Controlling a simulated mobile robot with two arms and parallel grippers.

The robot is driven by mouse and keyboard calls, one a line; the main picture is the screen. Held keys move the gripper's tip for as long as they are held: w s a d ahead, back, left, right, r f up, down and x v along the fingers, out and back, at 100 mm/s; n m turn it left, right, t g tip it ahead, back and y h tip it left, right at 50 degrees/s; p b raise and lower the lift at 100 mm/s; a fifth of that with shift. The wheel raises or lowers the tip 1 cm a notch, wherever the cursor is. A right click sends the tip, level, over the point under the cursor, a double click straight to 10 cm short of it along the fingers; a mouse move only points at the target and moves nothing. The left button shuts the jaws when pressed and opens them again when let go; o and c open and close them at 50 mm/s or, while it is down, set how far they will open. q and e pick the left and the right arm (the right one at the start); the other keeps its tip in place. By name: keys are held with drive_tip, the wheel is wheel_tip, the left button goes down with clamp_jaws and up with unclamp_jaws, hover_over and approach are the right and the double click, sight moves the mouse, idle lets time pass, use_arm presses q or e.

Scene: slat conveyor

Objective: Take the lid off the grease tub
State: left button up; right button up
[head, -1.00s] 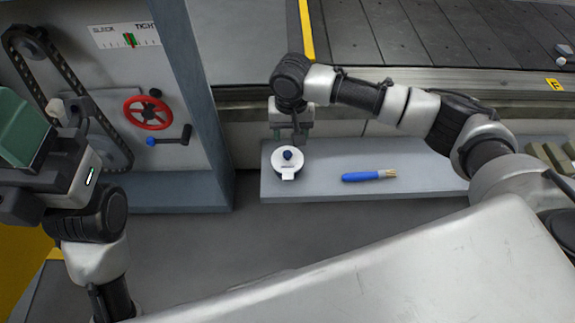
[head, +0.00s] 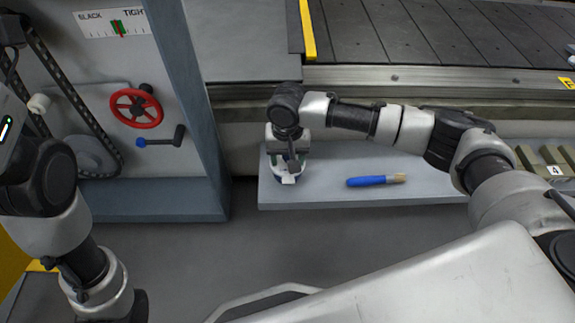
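The grease tub (head: 288,179) stands near the left end of the grey shelf in the head view. It is white with a pale tab at the front. Its lid and blue knob are mostly hidden by my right gripper (head: 291,164). The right gripper points down directly over the lid. The frames do not show whether its fingers are apart or closed on the knob. My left arm is at the left edge of the view, and its fingertips are outside the picture.
A blue-handled brush (head: 368,181) lies on the shelf (head: 330,195), right of the tub. The slat conveyor (head: 400,40) runs behind. To the left is a panel with a red handwheel (head: 137,108) and a crank (head: 160,140). Tan blocks (head: 548,157) sit at far right.

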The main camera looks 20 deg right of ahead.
drive_tip(key=c, duration=1)
drive_tip(key=shift+r, duration=0.15)
